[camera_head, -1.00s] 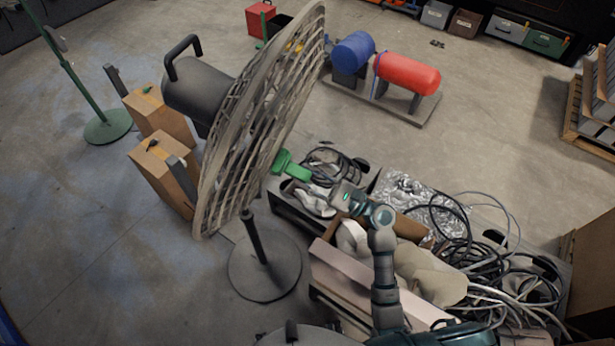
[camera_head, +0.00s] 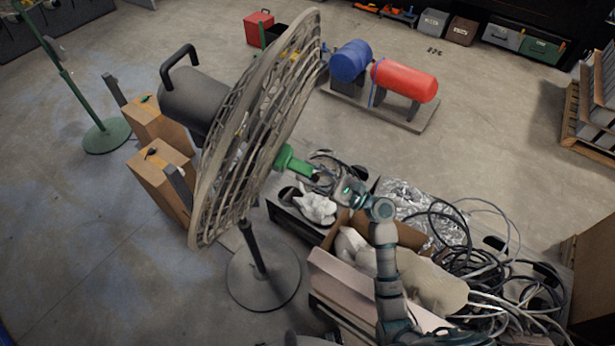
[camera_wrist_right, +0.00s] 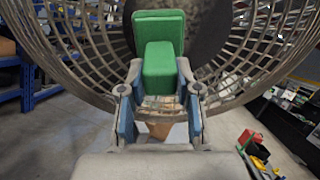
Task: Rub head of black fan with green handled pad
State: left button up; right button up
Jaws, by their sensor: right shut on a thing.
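The black fan (camera_head: 262,140) stands on a round base with its large wire-cage head facing right and tilted. Its dark motor housing (camera_head: 192,98) with a handle is at the back. My right gripper (camera_head: 328,180) is shut on the green handled pad (camera_head: 291,160), which is close to the front of the cage. In the right wrist view, the pad (camera_wrist_right: 158,32) stands up from between the fingers (camera_wrist_right: 160,95), in front of the fan's cage and dark centre (camera_wrist_right: 205,35). I cannot tell whether the pad touches the cage. My left gripper is not in view.
Bins and boxes with cables (camera_head: 480,250), crumpled foil (camera_head: 400,195) and white pieces (camera_head: 318,207) lie below my right arm. Cardboard boxes (camera_head: 160,180) stand behind the fan. A red tank (camera_head: 405,80) sits beyond.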

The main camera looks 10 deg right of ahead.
jog(key=shift+w+d+r+p, duration=0.55)
jog(key=shift+w+d+r, duration=0.7)
jog(key=shift+w, duration=0.25)
jog(key=shift+s+a+r+p, duration=0.3)
jog(key=shift+s+a+p, duration=0.25)
jog(key=shift+s+p, duration=0.5)
jog(key=shift+s+a+r+p, duration=0.3)
jog(key=shift+s+a+p, duration=0.35)
jog(key=shift+s, duration=0.75)
jog(key=shift+s+a+r+p, duration=0.3)
jog(key=shift+s+a+p, duration=0.2)
jog(key=shift+s+p, duration=0.55)
jog(key=shift+w+d+f+b, duration=0.15)
jog(key=shift+w+d+b, duration=0.15)
jog(key=shift+b, duration=0.15)
jog(key=shift+w+d, duration=0.35)
jog(key=shift+w, duration=0.35)
jog(key=shift+w+d+b, duration=0.35)
jog(key=shift+w+d, duration=0.1)
jog(key=shift+w, duration=0.35)
jog(key=shift+w+d+b, duration=0.3)
jog(key=shift+w+d, duration=0.2)
jog(key=shift+w, duration=0.25)
jog(key=shift+w+d+b, duration=0.35)
jog(key=shift+w+d, duration=0.1)
jog(key=shift+w, duration=0.35)
